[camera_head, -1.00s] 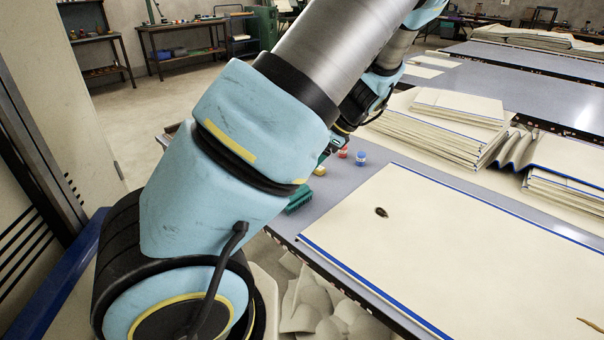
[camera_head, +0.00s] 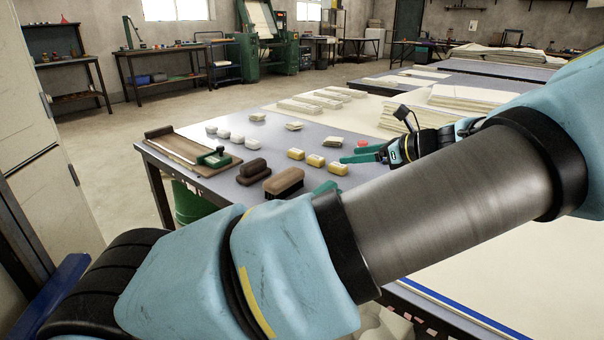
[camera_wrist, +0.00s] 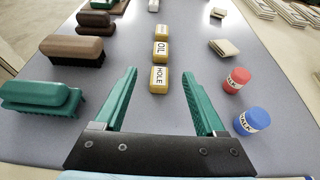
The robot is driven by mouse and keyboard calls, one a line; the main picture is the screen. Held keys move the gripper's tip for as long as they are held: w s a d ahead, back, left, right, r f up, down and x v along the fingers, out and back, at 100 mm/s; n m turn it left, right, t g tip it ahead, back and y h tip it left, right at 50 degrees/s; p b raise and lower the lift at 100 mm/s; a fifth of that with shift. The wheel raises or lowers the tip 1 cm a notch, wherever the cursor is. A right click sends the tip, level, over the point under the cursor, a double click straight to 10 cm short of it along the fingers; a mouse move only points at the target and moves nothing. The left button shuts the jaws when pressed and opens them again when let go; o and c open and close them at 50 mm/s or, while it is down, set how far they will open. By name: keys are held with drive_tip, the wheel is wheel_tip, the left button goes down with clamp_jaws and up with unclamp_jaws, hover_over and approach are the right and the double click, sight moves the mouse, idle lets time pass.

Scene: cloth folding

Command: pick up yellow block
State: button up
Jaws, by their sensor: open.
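Three yellow blocks lie in a row on the grey table: the left one (camera_head: 296,154), the middle one (camera_head: 316,160) and the right one (camera_head: 335,168). In the wrist view, the nearest yellow block (camera_wrist: 159,78) is lettered HOLE, the one behind it (camera_wrist: 161,51) reads OIL, and the third (camera_wrist: 161,31) is farther up the row. My gripper (camera_wrist: 158,90) has its green fingers wide apart and is empty. The nearest block appears between the fingertips in that view, with no visible contact. In the head view my gripper (camera_head: 352,155) is just right of the blocks.
Brown brushes (camera_head: 284,182) and a green brush (camera_wrist: 42,97) stand left of the blocks. Red (camera_wrist: 237,80) and blue (camera_wrist: 252,121) chalk pots are to the right. Pale blocks (camera_head: 223,132) and a board (camera_head: 190,150) are farther left. Bare table surrounds the row.

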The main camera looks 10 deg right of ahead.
sight(320, 158)
drive_tip(key=b+x, duration=0.1)
drive_tip(key=x, duration=1)
drive_tip(key=shift+w+a, duration=0.1)
drive_tip(key=shift+w, duration=0.2)
drive_tip(key=shift+c, duration=0.2)
clamp_jaws()
